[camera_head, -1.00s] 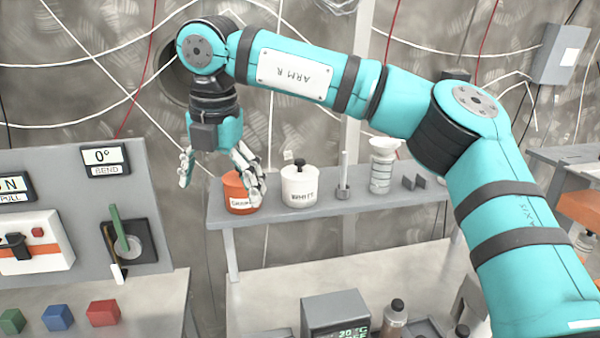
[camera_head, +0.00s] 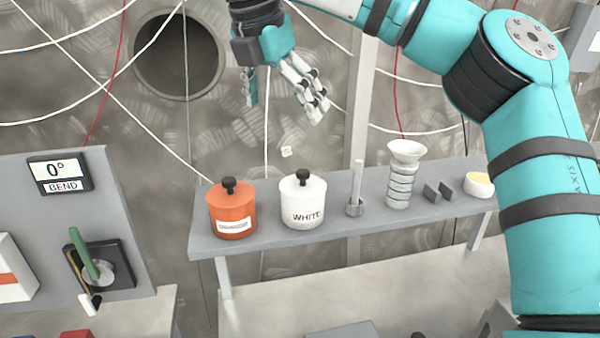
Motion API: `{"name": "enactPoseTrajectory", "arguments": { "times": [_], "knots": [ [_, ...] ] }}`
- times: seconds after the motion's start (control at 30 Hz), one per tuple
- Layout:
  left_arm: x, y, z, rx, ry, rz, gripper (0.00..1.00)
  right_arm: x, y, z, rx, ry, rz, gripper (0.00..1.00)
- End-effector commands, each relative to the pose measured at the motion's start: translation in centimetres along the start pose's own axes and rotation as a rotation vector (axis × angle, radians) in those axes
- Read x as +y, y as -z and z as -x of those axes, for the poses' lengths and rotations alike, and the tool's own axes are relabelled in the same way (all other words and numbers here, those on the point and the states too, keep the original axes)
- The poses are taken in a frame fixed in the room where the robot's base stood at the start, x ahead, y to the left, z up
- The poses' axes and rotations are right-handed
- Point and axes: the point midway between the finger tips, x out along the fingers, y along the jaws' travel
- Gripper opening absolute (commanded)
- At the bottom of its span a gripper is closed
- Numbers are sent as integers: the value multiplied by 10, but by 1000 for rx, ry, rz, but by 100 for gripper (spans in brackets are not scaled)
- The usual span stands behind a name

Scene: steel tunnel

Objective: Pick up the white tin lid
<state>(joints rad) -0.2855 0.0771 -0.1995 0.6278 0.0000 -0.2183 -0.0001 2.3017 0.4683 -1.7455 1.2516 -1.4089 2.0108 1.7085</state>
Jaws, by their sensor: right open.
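The white tin (camera_head: 302,209) stands upright on the grey shelf, with "WHIT" readable on its label. Its white lid (camera_head: 303,187) sits on top and has a black knob. My right gripper (camera_head: 284,108) is open and empty, above and slightly left of the white tin, clear of the lid. Its fingers point down. My left gripper is not in view.
An orange tin (camera_head: 232,211) with a black knob stands left of the white tin. Right of it on the shelf (camera_head: 270,242) are a rod in a holder (camera_head: 355,190), a ribbed funnel-topped column (camera_head: 401,175), grey blocks (camera_head: 438,190) and a small bowl (camera_head: 479,184). A control panel (camera_head: 60,225) stands at left.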

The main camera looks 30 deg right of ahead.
Motion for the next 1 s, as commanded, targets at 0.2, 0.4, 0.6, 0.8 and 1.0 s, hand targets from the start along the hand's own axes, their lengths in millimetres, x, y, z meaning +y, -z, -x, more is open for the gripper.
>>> {"name": "enactPoseTrajectory", "arguments": {
  "times": [0.2,0.4,0.6,0.8,1.0],
  "knots": [
    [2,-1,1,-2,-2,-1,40,0,1,-27,6,3,4,100],
    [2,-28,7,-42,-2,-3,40,0,1,-71,6,4,4,100],
    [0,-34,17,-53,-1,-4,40,0,0,-105,1,2,2,100],
    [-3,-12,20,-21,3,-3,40,0,1,-121,1,-1,1,100],
    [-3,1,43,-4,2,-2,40,-1,2,-141,1,4,3,100]
  ]
}}
